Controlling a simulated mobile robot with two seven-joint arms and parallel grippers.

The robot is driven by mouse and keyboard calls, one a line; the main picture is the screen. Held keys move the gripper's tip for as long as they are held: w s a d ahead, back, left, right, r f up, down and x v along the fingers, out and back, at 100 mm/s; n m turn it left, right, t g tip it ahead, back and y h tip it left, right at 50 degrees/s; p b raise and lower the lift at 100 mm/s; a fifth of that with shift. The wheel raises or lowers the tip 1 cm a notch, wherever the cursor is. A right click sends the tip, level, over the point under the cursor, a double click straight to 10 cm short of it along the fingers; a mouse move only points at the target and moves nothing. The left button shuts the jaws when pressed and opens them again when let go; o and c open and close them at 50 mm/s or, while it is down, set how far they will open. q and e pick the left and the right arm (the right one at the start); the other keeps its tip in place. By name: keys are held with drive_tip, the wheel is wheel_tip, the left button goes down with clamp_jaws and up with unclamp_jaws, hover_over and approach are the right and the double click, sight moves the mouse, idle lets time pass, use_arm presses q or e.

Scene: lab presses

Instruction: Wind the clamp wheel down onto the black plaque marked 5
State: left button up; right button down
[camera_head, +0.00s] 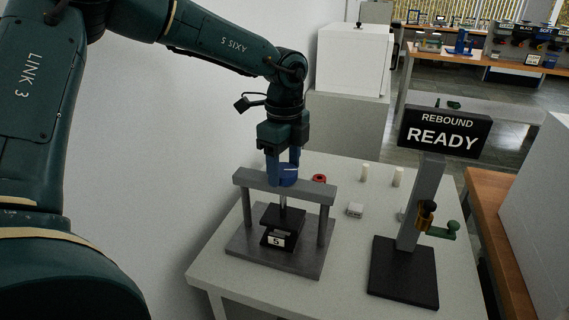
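The clamp press is a grey frame (243,180) with two posts on a base plate. Its blue clamp wheel (288,178) sits on top of the crossbar, on a metal screw. A dark pressure plate (283,217) hangs at the bottom of the screw. The black plaque marked 5 (277,241) is under that plate on the base; I cannot tell whether the two touch. My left gripper (283,176) points down over the crossbar, its fingers on both sides of the wheel and apparently shut on it. My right gripper is out of view.
A rebound stand with a READY sign (443,138) and a green crank (436,228) stands to the right. A red ring (319,178), a small white block (355,210) and pale pegs (364,173) are behind. A wall is close on the left.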

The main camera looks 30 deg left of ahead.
use_arm(q)
drive_tip(key=c, duration=0.6)
drive_tip(key=shift+o, duration=0.2)
